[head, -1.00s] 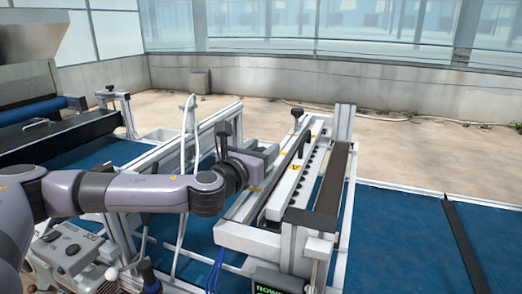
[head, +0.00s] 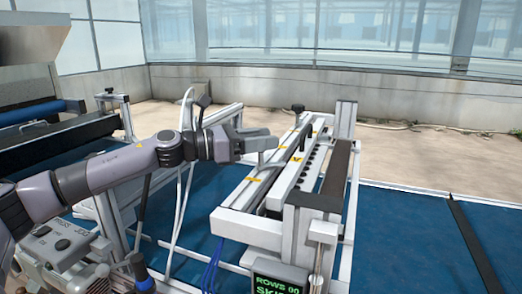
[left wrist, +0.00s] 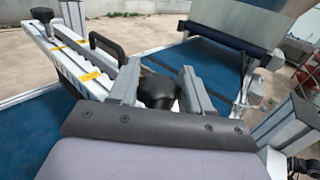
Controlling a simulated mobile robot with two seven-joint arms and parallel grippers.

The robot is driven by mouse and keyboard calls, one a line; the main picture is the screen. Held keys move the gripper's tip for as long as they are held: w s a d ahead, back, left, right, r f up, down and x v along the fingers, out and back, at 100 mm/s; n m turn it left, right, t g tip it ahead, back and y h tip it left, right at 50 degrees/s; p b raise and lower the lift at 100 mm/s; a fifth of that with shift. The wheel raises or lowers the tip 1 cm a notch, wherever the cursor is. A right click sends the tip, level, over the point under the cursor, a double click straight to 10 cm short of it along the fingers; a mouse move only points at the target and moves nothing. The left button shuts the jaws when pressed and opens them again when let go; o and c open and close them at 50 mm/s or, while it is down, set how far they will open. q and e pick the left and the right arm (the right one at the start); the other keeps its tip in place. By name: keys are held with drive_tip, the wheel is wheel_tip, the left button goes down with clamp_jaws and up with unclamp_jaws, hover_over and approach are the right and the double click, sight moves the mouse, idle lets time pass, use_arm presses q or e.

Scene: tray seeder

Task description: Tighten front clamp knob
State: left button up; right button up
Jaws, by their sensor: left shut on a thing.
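The front clamp knob (left wrist: 157,92) is black and rounded, and sits between the two grey fingers of my left gripper in the left wrist view. My left gripper (head: 268,140) comes in from the left in the head view, fingers pointing right, beside the seeder's pale rail (head: 262,178); the gripper is shut on the knob. In the head view I cannot make out the held knob. A second black knob (head: 298,108) stands at the far end of the rail; it also shows in the left wrist view (left wrist: 42,14). My right gripper is not in view.
A black handle (left wrist: 106,42) stands on the rail near the fingers. A display box (head: 278,284) sits at the seeder's near end. White hoses (head: 187,130) and a metal frame stand close to my left arm. Blue floor (head: 400,235) lies open at the right.

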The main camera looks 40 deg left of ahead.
use_arm(q)
drive_tip(key=shift+w+a+f+m+g+h+b, duration=0.1)
drive_tip(key=shift+m+g+h+b, duration=0.2)
drive_tip(key=shift+m+g+h, duration=0.15)
drive_tip(key=shift+f+m+g+h+b, duration=0.1)
drive_tip(key=shift+m+g+h+b, duration=0.2)
drive_tip(key=shift+h, duration=0.25)
drive_tip(key=shift+r+m+g+h, duration=0.2)
drive_tip(key=shift+m+g+h, duration=0.65)
drive_tip(key=shift+g, duration=0.2)
drive_tip(key=m+g+h, duration=0.1)
drive_tip(key=m+g, duration=0.1)
drive_tip(key=shift+r+g+h, duration=0.1)
drive_tip(key=shift+g+h, duration=0.15)
drive_tip(key=shift+g, duration=0.15)
drive_tip(key=shift+m+g+h, duration=0.6)
drive_tip(key=shift+m+g, duration=0.5)
drive_tip(key=shift+g, duration=0.8)
drive_tip(key=o, duration=1)
drive_tip(key=shift+c, duration=0.2)
drive_tip(key=b+v, duration=0.1)
drive_tip(key=v, duration=0.6)
